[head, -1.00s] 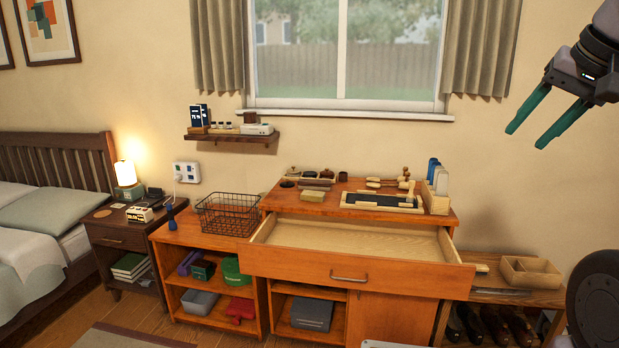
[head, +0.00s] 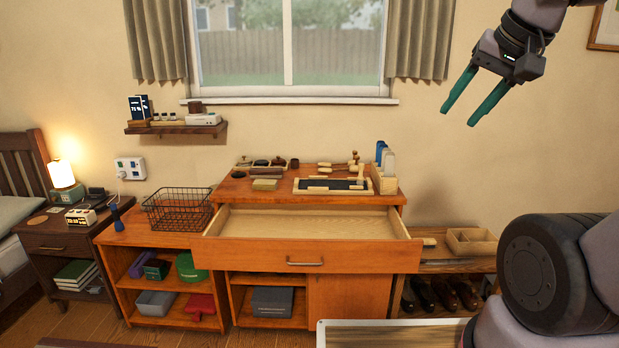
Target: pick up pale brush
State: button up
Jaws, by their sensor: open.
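My gripper (head: 458,118) hangs in the upper right of the head view, its two green fingers apart with nothing between them. It is in front of the wall, above and right of the dresser (head: 370,265). Several small pale wooden pieces (head: 340,164) lie on the back of the dresser top. A small pale item (head: 429,242) lies at the left end of the low bench at right. Either place could hold the pale brush; they are too small to tell which piece it is. My gripper is well clear of both.
The dresser's top drawer (head: 305,255) is pulled out and looks empty. A dark-based tray (head: 299,186) and a holder with bottles (head: 385,180) stand on top. A wire basket (head: 178,210) is at left, a divided wooden box (head: 472,242) at right.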

aim_at(428, 242)
jog(key=i+l, duration=0.1)
jog(key=l, duration=0.3)
jog(key=i+l, duration=0.1)
jog(key=l, duration=0.25)
jog(key=i+l+u, duration=0.1)
jog(key=l, duration=0.3)
jog(key=i+l, duration=0.1)
jog(key=l, duration=0.25)
jog(key=i+l, duration=0.1)
jog(key=l, duration=0.3)
jog(key=i+l, duration=0.2)
jog(key=l, duration=0.15)
jog(key=i+l+u, duration=0.1)
jog(key=l, duration=0.2)
jog(key=i+l+u, duration=0.1)
jog(key=l, duration=0.25)
jog(key=i+l+u, duration=0.15)
jog(key=i, duration=0.25)
jog(key=i+l+u, duration=0.15)
jog(key=i, duration=0.3)
jog(key=i+z, duration=0.25)
jog(key=i+l, duration=0.05)
